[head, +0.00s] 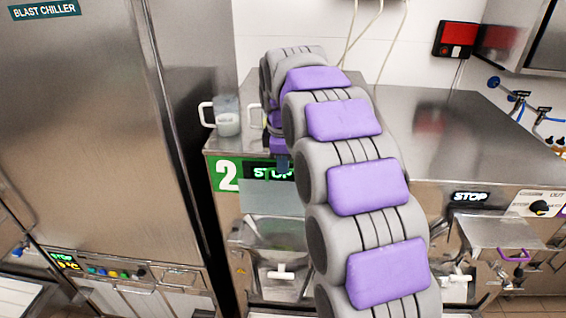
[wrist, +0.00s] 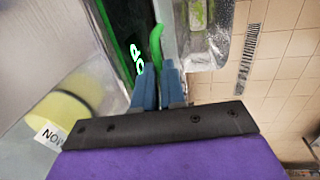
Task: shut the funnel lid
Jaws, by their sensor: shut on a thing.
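My gripper (wrist: 158,70) has its two blue fingers close together on a green handle (wrist: 156,43) in the wrist view. In the head view a grey plate (head: 272,198), likely the same lid, stands raised under the STOP display of machine 2, above the funnel (head: 280,233). My gripper's blue fingers (head: 283,162) show at its upper edge. My arm hides part of the machine, and the lid's hinge cannot be made out.
A blast chiller (head: 75,120) stands at left. A clear jug (head: 226,116) sits on the steel top (head: 450,130) beside my arm. A second machine at right has its lid (head: 495,233) down, with a purple handle (head: 513,255). A yellow round thing (wrist: 60,115) shows in the wrist view.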

